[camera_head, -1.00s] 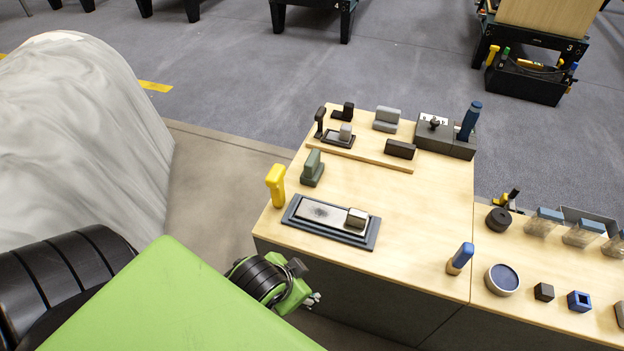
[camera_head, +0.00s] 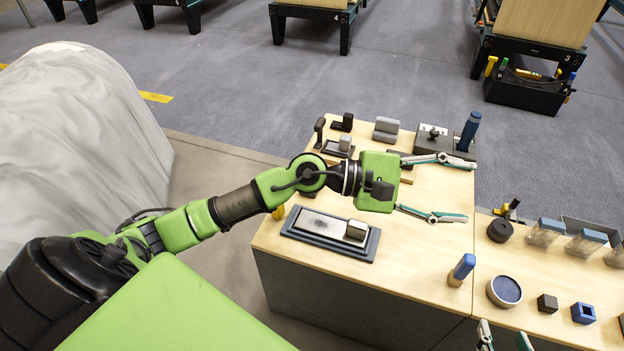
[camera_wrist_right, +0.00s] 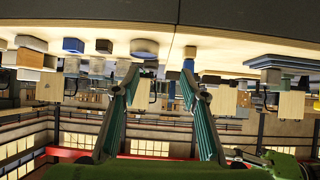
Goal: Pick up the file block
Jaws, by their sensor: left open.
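No label shows which piece is the file block. Candidate blocks sit on the wooden workbench (camera_head: 430,255): a grey ridged block (camera_head: 386,129) at the back and a dark block beside my left gripper, partly covered by it. A grey-green handled block is hidden behind my left arm. My left gripper (camera_head: 467,190) is open and empty, its two fingers spread above the right part of the bench and pointing right. My right gripper (camera_head: 503,331) shows only its fingertips at the bottom edge. In the right wrist view its fingers (camera_wrist_right: 160,82) stand apart with nothing between them.
A sharpening stone in a dark tray (camera_head: 296,231) lies at the front left. A blue-topped cylinder (camera_head: 462,268), a round blue-topped tin (camera_head: 505,291) and small cubes stand to the right. A dark box with a blue upright bottle (camera_head: 470,130) stands back right.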

